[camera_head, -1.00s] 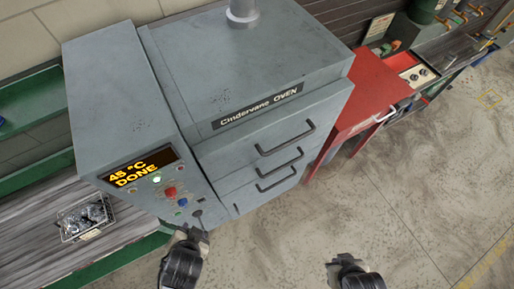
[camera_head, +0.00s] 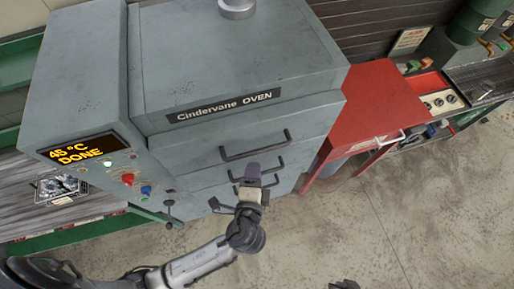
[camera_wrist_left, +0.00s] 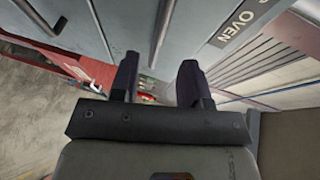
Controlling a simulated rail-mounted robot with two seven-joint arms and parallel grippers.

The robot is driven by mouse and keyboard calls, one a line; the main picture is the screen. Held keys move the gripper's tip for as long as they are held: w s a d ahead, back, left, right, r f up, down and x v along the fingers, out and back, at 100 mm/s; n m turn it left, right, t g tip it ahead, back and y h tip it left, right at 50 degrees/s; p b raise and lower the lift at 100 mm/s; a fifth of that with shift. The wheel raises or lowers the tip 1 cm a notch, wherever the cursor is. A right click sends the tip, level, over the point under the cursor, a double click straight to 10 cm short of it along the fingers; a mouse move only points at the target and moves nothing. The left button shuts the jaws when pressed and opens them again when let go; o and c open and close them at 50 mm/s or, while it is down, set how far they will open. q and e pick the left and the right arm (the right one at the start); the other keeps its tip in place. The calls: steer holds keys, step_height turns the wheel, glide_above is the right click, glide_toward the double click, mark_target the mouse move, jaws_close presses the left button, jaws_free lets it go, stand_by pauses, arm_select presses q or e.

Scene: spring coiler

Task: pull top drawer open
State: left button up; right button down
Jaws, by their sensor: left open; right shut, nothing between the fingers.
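The grey oven's top drawer (camera_head: 210,150) appears closed, with its dark bar handle (camera_head: 255,147) on the front. My left gripper (camera_head: 252,178) is in front of the drawers, just below that handle in the head view, and partly hides the handle below. In the left wrist view its two dark fingers (camera_wrist_left: 158,75) are apart and empty. The top handle (camera_wrist_left: 160,28) shows there beyond the gap between the fingers; I cannot tell whether they touch it. My right gripper (camera_head: 345,284) barely shows at the bottom edge, shut and empty.
A second drawer handle (camera_head: 280,168) lies below the top one. The control panel (camera_head: 125,180) reads 45 °C DONE. A wire basket (camera_head: 60,189) is on the bench at left. A red table (camera_head: 370,110) stands right of the oven. The floor in front is clear.

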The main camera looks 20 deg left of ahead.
mark_target(258, 150)
arm_select(q)
steer(key=p+x, duration=0.1)
steer(key=x, duration=0.7)
steer(key=shift+c, duration=0.2)
jaws_close()
stand_by(0.4)
